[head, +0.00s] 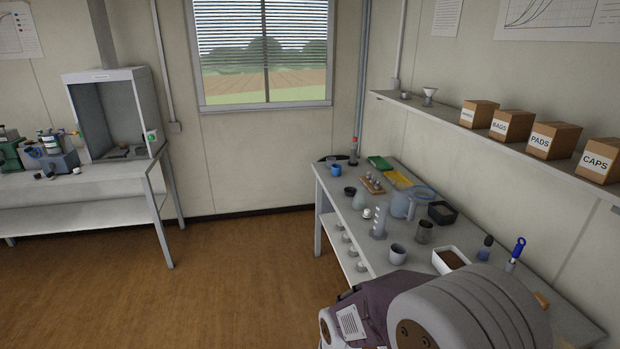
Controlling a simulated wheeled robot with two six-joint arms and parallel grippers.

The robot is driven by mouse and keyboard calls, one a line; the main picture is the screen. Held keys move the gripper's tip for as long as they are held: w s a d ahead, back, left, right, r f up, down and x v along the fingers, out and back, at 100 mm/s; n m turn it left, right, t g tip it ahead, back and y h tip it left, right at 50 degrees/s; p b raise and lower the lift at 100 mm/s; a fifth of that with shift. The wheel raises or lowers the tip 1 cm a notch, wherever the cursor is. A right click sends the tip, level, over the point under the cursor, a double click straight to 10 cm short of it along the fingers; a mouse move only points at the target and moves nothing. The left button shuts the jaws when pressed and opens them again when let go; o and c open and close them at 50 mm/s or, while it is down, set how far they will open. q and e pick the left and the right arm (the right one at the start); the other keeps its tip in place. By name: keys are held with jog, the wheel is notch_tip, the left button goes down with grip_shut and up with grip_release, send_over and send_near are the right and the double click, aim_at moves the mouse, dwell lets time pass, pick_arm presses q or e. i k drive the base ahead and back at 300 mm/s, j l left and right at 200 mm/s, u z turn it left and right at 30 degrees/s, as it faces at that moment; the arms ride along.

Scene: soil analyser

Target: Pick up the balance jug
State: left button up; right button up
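A pale blue-grey jug (401,207) with a handle stands upright on the right-hand bench (347,214). It looks like the balance jug, though no label on it can be read. It is among small glassware, with a dark square tray (441,213) just to its right and a grey measuring cylinder (379,223) in front of it to the left. Neither of my grippers is in view, so nothing shows near the jug.
A dark metal cup (424,232), a grey cup (397,254) and a white tray of soil (449,259) stand nearer on the bench. A shelf with several boxes (511,125) runs above it. The brown floor (240,285) left of the bench is clear.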

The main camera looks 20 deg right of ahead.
aim_at(402, 205)
jog(key=i+z, duration=0.3)
jog(key=i, duration=0.2)
jog(key=i+j+z, duration=0.15)
jog(key=i+z, duration=0.2)
jog(key=i+j+z, duration=0.3)
jog(key=i, duration=0.3)
jog(key=i+j+z, duration=0.15)
jog(key=i+z, duration=0.2)
jog(key=i+j+z, duration=0.35)
jog(key=i+l, duration=0.1)
jog(key=i, duration=0.35)
